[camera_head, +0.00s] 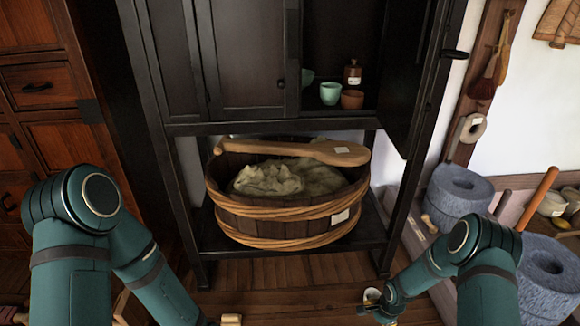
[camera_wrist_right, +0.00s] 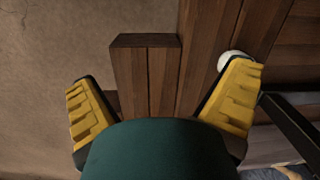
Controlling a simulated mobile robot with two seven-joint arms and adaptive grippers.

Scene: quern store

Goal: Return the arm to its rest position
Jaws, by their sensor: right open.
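My right arm (camera_head: 430,268) reaches down and inward at the lower right of the head view. My right gripper (camera_wrist_right: 165,88) shows in the wrist view with its yellow-padded fingers spread wide and nothing between them in its grip. A dark wooden piece (camera_wrist_right: 146,75) appears beyond the fingers, apart from them as far as I can tell. A white round thing (camera_wrist_right: 233,57) is near the right fingertip. My left arm (camera_head: 95,240) is bent at the lower left of the head view; its gripper is out of the picture.
A black cabinet (camera_head: 240,60) with an open door holds cups and a bottle (camera_head: 352,74). A wooden tub (camera_head: 285,215) with a paddle (camera_head: 300,151) across it sits on the lower shelf. Grey quern stones (camera_head: 458,190) stand at right.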

